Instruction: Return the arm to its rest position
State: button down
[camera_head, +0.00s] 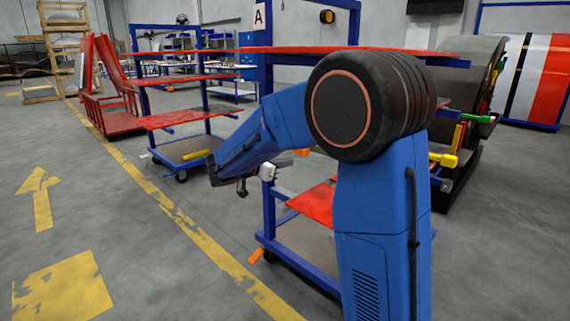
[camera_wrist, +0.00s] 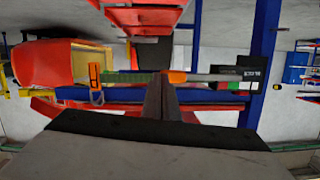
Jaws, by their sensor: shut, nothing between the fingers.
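My arm is blue with a large black elbow joint, bent over in the head view. Its forearm reaches left and down, ending in a dark wrist part above the grey floor. My gripper (camera_wrist: 160,88) shows in the wrist view as two dark fingers pressed together, with nothing between them. In the head view the fingers are too small and dark to make out clearly.
A blue cart with red shelves (camera_head: 315,203) stands close behind my arm. Another red-shelved cart (camera_head: 183,118) stands farther left. A red rack (camera_head: 110,110) is beyond it. Open floor with a yellow line (camera_head: 170,205) lies at the left. A blue post (camera_wrist: 262,60) rises in the wrist view.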

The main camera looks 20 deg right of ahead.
dwell(0.3)
jog(key=s+d+f+n+g+y, duration=0.1)
jog(key=s+f+n+g+y, duration=0.15)
jog(key=s, duration=0.85)
jog(key=s+d+f+n+g+y, duration=0.1)
jog(key=s+n+y, duration=0.2)
jog(key=s, duration=0.9)
jog(key=s+a+f+n+t+y, duration=0.1)
jog(key=s+a+f+n+y, duration=0.2)
jog(key=s+a, duration=0.3)
jog(key=s+a+f+n+t+y, duration=0.1)
jog(key=s+a+f+n+y, duration=0.2)
jog(key=s, duration=0.9)
jog(key=a+n+y, duration=0.2)
jog(key=a+n, duration=0.1)
jog(key=shift+s+f+t, duration=0.15)
jog(key=shift+t, duration=0.2)
jog(key=shift+d+n+y, duration=0.1)
jog(key=shift+n+y, duration=0.15)
